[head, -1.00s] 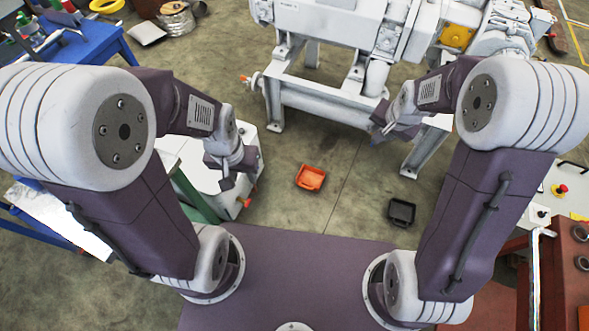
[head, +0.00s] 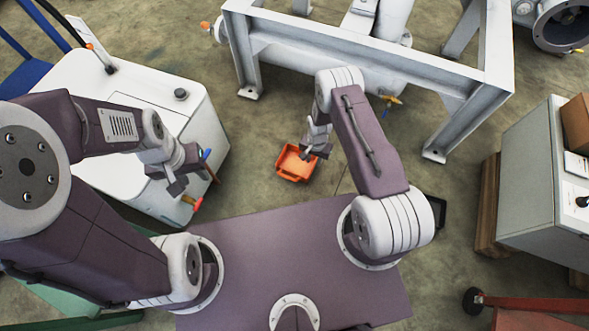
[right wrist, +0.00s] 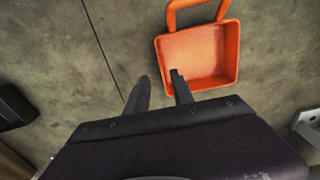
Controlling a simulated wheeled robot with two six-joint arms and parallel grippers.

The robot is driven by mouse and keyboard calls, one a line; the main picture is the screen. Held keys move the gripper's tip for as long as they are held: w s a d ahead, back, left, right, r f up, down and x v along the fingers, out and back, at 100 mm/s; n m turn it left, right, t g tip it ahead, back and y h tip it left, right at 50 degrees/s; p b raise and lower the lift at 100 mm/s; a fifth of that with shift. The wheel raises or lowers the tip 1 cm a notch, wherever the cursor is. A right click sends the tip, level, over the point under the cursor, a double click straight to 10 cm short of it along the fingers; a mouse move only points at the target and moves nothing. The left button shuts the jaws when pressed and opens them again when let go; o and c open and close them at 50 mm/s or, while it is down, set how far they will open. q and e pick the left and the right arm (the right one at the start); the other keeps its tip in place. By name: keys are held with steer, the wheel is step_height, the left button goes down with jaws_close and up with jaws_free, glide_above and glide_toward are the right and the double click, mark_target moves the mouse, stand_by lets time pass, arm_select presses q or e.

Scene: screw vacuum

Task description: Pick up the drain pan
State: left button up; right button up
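The orange drain pan (head: 286,163) lies on the floor in front of the white machine frame, its open side up. In the right wrist view the drain pan (right wrist: 207,48) shows its loop handle at the top. My right gripper (head: 310,153) is at the pan's right side. In that wrist view the right gripper (right wrist: 160,77) has its fingers apart, one over the pan's inside and one outside its left wall. I cannot tell how far above the rim they are. My left gripper (head: 183,178) hangs beside the white cabinet; its finger opening is unclear.
The white frame (head: 375,62) stands behind the pan. The white cabinet (head: 130,95) is to the left. A black tray (head: 438,214) on the floor is partly hidden by my right arm. A grey cabinet (head: 535,185) stands at the right. Floor around the pan is clear.

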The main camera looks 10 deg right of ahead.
step_height(320, 180, down, 4)
steer(key=b, duration=0.3)
steer(key=shift+r, duration=0.1)
step_height(320, 180, down, 5)
steer(key=b, duration=0.5)
steer(key=shift+w+f, duration=0.15)
steer(key=shift+f, duration=0.05)
steer(key=shift+r, duration=0.25)
jaws_close()
stand_by(0.5)
